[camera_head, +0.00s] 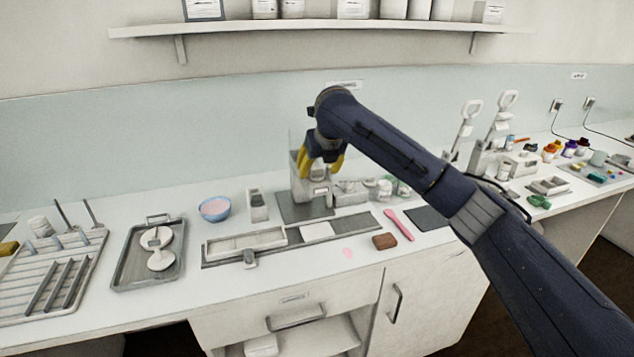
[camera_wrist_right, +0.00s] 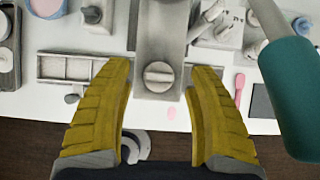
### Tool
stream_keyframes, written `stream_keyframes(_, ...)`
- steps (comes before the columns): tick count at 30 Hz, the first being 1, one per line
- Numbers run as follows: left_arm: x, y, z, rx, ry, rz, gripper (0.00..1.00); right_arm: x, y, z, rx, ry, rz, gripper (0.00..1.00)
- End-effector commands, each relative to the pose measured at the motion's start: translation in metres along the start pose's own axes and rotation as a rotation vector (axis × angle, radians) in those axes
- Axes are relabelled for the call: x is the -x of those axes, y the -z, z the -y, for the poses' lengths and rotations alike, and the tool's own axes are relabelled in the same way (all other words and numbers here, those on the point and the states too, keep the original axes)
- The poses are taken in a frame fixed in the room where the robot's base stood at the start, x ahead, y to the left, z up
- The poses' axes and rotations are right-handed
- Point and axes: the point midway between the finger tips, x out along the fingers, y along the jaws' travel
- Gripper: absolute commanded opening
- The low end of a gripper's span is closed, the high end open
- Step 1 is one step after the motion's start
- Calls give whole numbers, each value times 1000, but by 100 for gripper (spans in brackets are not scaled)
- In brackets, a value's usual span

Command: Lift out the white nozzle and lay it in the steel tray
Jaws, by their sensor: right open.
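The grey-white mill (camera_head: 305,185) stands on a dark plate at the middle of the bench. My right gripper (camera_head: 322,170), with yellow fingers, is over the front of the mill. In the right wrist view the fingers (camera_wrist_right: 162,70) are open, one on each side of the mill's pale body (camera_wrist_right: 160,35) and its slotted round knob (camera_wrist_right: 158,77), with nothing gripped. I cannot make out the white nozzle for certain; the fingers hide part of the mill. The steel tray (camera_head: 122,270) lies at the left and holds pale round parts (camera_head: 160,259). My left gripper is out of view.
A blue bowl with pink contents (camera_head: 214,209), a long shallow holder (camera_head: 245,243), a pink spatula (camera_head: 399,226) and a brown block (camera_head: 384,241) lie around the mill. A rack (camera_head: 50,280) stands far left. A teal cylinder (camera_wrist_right: 300,95) fills the right wrist view's right side.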

Motion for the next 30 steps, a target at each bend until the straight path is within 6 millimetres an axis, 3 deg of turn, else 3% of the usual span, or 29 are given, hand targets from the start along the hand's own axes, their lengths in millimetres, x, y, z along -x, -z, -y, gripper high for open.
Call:
stream_keyframes(6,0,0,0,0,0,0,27,-14,0,0,0,0,-1,58)
stream_keyframes(14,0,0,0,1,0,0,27,-15,0,0,0,0,0,60)
stream_keyframes(30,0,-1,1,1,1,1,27,-15,1,0,1,0,-1,0)
